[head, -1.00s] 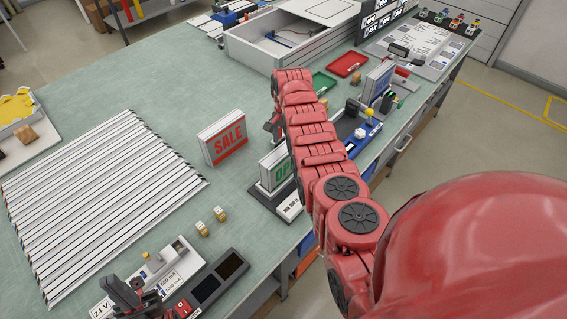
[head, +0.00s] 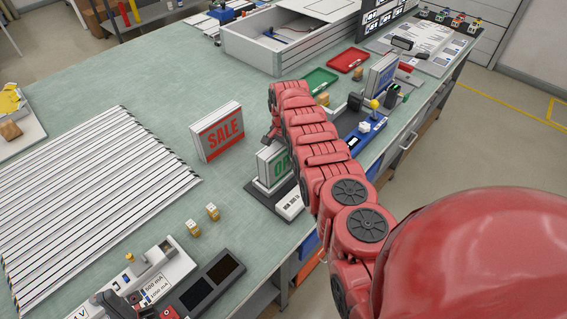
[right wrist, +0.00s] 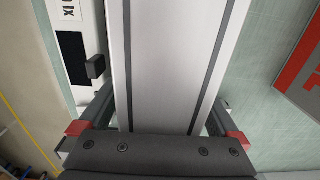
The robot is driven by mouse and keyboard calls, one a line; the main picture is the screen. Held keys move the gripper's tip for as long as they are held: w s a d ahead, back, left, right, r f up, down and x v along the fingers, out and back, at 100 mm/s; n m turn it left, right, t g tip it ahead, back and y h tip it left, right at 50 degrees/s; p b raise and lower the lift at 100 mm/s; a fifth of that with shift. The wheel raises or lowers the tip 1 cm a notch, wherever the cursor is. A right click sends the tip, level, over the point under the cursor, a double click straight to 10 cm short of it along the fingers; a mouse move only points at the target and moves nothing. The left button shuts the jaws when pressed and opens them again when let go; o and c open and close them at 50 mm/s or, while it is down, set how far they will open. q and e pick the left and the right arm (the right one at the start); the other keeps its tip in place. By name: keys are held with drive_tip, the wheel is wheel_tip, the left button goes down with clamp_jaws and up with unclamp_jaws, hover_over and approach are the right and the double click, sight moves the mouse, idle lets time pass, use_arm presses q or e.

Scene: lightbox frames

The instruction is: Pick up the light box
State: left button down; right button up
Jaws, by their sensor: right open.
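The light box with green lettering (head: 270,166) stands upright on a dark base with a white control unit (head: 289,204), partly hidden behind my right arm. My right gripper (head: 271,130) is above it at the arm's far end. In the right wrist view the pale box top with two dark edge strips (right wrist: 165,60) runs between the open fingers of my right gripper (right wrist: 160,105). Whether either finger touches it I cannot tell. My left gripper (head: 140,306) is at the bottom left edge, mostly cut off, and its opening is unclear.
A SALE light box (head: 218,132) stands to the left and shows at the right wrist view's edge (right wrist: 302,82). A blue-panel sign (head: 381,75), red tray (head: 348,60) and green tray (head: 319,80) are beyond. White strips (head: 90,200) cover the left table; open table lies behind SALE.

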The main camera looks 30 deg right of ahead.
drive_tip(key=shift+r, duration=0.15)
clamp_jaws()
idle(0.4)
